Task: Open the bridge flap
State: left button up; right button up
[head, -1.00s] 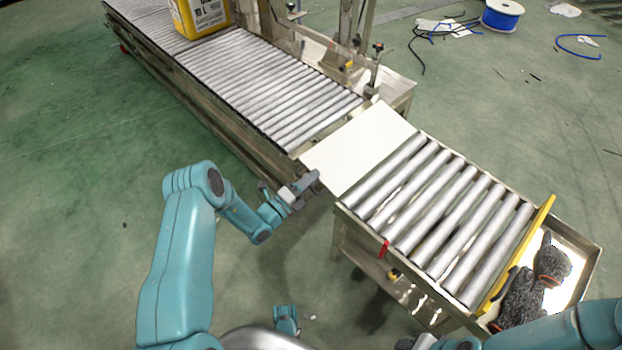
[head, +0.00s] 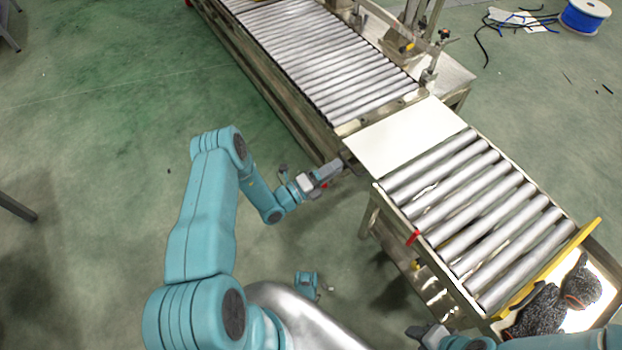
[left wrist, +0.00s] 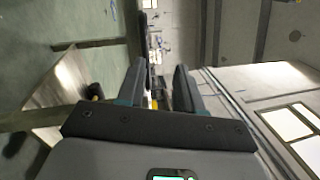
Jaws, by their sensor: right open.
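The bridge flap (head: 405,137) is a plain white plate in the head view. It lies flat across the gap between the long roller conveyor (head: 318,62) and the short roller section (head: 475,215). My left gripper (head: 336,170) is just left of the flap's near side edge, apart from it as far as I can tell. In the left wrist view its two dark fingers (left wrist: 160,75) stand apart with nothing visible between them. My right gripper (head: 425,334) is open at the bottom edge, below the short section, partly cut off.
A yellow bar (head: 550,268) crosses the short section's end. Beyond it a dark plush toy (head: 540,308) lies in a tray. A red clip (head: 413,237) sits on the near side rail. A blue cable spool (head: 585,14) stands far right.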

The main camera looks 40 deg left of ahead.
pick_arm(q)
jog(key=p+v, duration=0.1)
jog(key=v, duration=0.8)
jog(key=shift+d, duration=0.1)
